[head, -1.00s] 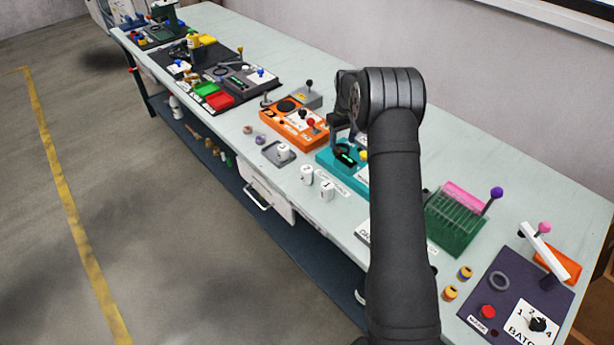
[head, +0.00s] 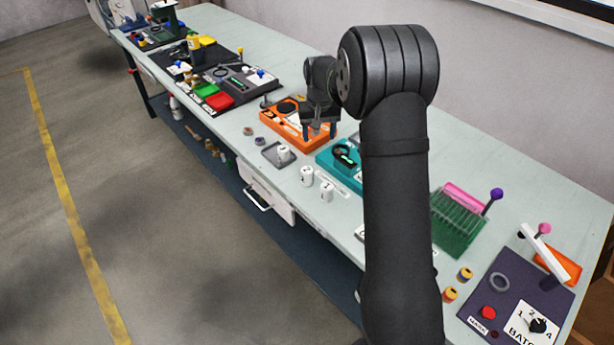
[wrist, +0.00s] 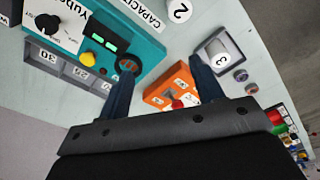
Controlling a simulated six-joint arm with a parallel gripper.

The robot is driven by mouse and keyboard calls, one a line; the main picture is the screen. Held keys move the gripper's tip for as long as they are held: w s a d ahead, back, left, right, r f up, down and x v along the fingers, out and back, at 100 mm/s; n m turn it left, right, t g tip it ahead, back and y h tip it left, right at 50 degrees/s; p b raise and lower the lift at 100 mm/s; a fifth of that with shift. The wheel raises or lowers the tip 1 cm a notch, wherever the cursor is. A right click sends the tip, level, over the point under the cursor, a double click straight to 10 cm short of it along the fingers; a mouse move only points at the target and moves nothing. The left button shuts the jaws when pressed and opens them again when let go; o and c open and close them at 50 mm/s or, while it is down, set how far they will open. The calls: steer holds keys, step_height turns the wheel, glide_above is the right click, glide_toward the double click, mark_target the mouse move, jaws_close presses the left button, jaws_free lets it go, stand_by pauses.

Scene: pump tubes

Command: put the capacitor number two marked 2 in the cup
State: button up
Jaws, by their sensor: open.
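The capacitor marked 2 (head: 306,175) is a white upright cylinder on the table in front of the teal device. Its number 2 shows at the top edge of the wrist view (wrist: 180,10). Capacitor 1 (head: 327,192) stands beside it. Capacitor 3 (head: 284,152) stands in a small grey tray (head: 270,155); its top also shows in the wrist view (wrist: 220,59). I cannot make out a clear cup. My gripper (head: 319,131) is open and empty over the orange box, beyond capacitor 2; its fingers are apart in the wrist view (wrist: 163,62).
The orange box (head: 282,128) with a red knob and the teal device (head: 340,157) stand behind the capacitors. Two small rings (head: 255,136) lie left of the grey tray. The table's front edge is close to the capacitors. A green rack (head: 459,222) stands at the right.

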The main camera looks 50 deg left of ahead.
steer(key=m, duration=0.2)
glide_toward(307, 170)
steer(key=f, duration=0.7)
steer(key=w+f, duration=0.1)
steer(key=f, duration=0.2)
steer(key=shift+a+f, duration=0.35)
steer(key=shift+c, duration=0.4)
steer(key=c, duration=1)
